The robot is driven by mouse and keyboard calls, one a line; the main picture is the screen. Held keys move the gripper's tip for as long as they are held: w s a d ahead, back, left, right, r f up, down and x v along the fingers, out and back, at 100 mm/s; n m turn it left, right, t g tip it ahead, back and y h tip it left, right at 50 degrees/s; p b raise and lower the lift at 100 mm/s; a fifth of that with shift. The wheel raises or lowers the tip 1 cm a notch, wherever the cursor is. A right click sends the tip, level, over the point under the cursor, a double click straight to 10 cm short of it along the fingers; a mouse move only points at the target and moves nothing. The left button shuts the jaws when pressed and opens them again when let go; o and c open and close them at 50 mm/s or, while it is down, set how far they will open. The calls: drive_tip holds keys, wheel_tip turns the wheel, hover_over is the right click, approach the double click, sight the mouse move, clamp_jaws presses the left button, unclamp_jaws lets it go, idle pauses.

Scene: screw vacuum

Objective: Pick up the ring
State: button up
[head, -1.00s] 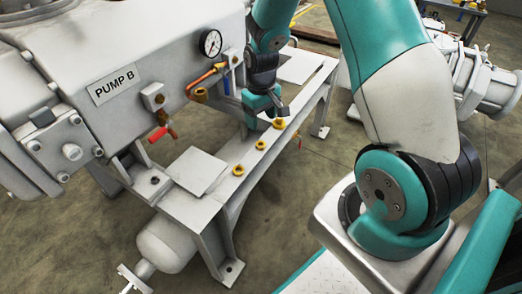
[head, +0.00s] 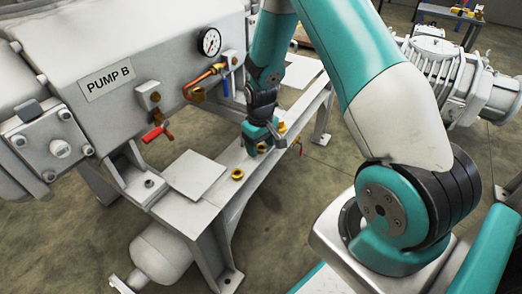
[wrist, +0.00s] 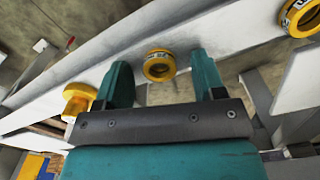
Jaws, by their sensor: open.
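A yellow ring (wrist: 159,66) with a dark bore and a pale label lies on the light grey rail, between my gripper's two fingers in the wrist view. In the head view this middle ring (head: 262,149) is partly hidden by my gripper (head: 264,141), which is just above or around it. My gripper (wrist: 160,76) is open with its teal fingers apart; whether they touch the ring cannot be told. A second yellow ring (head: 237,174) lies nearer on the rail, also at the top right of the wrist view (wrist: 298,18).
A taller yellow fitting (wrist: 79,100) stands beside the left finger. Pump B (head: 130,60) rises to the left, with a gauge (head: 210,42), a copper pipe (head: 205,78) and a red-handled valve (head: 154,133). A flat plate (head: 195,174) lies on the frame.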

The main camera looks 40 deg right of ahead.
drive_tip(key=c, duration=1)
